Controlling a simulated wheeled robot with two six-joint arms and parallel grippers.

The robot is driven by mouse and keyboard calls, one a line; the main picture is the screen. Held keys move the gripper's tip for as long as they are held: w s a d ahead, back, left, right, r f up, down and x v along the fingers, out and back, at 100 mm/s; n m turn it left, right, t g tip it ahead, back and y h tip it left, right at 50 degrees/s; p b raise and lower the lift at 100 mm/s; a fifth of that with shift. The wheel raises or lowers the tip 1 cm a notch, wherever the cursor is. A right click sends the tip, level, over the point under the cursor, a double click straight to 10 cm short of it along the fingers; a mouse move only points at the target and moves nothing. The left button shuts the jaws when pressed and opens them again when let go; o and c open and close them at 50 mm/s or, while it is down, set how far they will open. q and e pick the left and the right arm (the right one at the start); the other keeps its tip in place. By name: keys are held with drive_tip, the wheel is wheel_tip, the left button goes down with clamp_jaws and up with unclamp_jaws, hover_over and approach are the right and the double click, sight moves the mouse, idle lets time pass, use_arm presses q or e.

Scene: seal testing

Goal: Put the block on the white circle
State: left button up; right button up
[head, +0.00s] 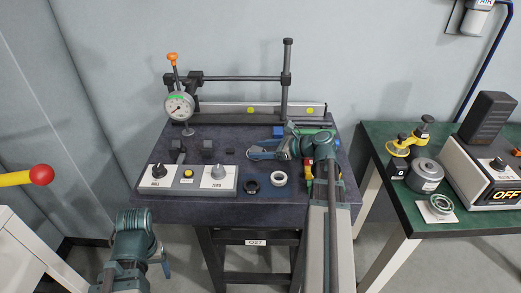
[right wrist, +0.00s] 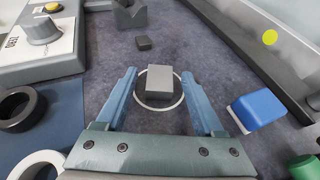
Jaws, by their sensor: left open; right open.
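A grey block (right wrist: 159,82) sits inside the white circle (right wrist: 153,106) on the dark table top in the right wrist view. The block covers the circle's middle and part of its far edge. My right gripper (right wrist: 158,78) is open, with one blue finger on each side of the block and a gap to both. In the head view my right gripper (head: 262,151) is low over the table, and I cannot make out the block or circle there. My left gripper (head: 165,264) is open and empty in front of the table's left side, partly hidden by its own arm.
A blue block (right wrist: 257,110) lies to the right. A black ring (head: 251,187) and a white ring (head: 279,178) lie near the front. A control box (head: 200,180) and a dial gauge (head: 179,106) stand left. A green table (head: 385,190) stands right.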

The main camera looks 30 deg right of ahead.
drive_tip(key=shift+r, duration=0.2)
drive_tip(key=p+v, duration=0.4)
drive_tip(key=v, duration=0.7)
drive_tip(key=shift+s+d+p, duration=0.2)
drive_tip(key=shift+s+p, duration=0.1)
drive_tip(key=shift+p, duration=0.1)
drive_tip(key=shift+s+d, duration=0.1)
drive_tip(key=shift+s, duration=0.05)
